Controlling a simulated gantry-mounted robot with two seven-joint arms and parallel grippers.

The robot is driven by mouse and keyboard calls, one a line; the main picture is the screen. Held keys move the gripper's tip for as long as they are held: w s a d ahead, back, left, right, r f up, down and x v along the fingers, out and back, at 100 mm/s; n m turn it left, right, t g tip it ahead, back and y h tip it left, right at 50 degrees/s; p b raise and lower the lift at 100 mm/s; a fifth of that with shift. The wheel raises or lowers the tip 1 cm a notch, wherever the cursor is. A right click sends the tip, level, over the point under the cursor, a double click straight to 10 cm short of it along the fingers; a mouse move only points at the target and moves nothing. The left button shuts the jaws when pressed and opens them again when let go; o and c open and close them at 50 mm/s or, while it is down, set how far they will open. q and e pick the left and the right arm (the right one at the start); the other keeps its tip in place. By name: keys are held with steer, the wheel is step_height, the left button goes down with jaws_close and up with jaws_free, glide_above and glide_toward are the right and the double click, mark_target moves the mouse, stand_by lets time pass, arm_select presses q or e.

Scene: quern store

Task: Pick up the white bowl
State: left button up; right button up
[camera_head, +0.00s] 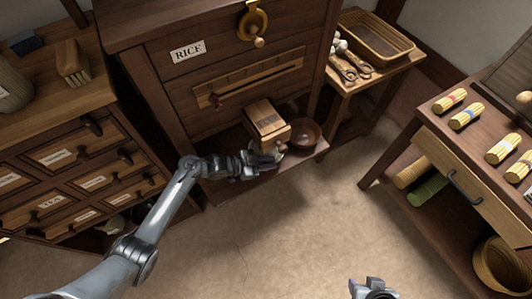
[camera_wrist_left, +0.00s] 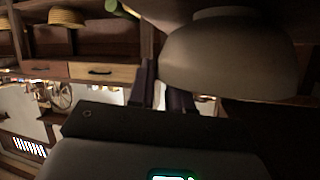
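The white bowl (camera_wrist_left: 228,62) fills the upper right of the left wrist view, looking pale grey in shadow, base toward the top of the picture. My left gripper (camera_wrist_left: 163,92) is at its rim: one dark finger shows beside the bowl's left edge, the other is partly hidden behind it. A narrow gap shows between the fingers; whether they press on the rim is unclear. In the head view my left gripper (camera_head: 272,161) is at the low shelf's front edge, and only a small pale part of the bowl (camera_head: 283,148) shows past it. My right gripper (camera_head: 373,288) shows only partly at the bottom edge.
A wooden box (camera_head: 262,116) stands just behind my left gripper, and a brown bowl (camera_head: 304,134) sits right of it on the shelf (camera_head: 238,182). The rice cabinet (camera_head: 180,85) rises behind. A side table (camera_head: 384,82) stands to the right. The floor (camera_head: 270,230) in front is clear.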

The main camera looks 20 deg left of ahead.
arm_select(q)
steer(key=shift+d, duration=0.1)
jaws_close()
steer(key=shift+r, duration=0.15)
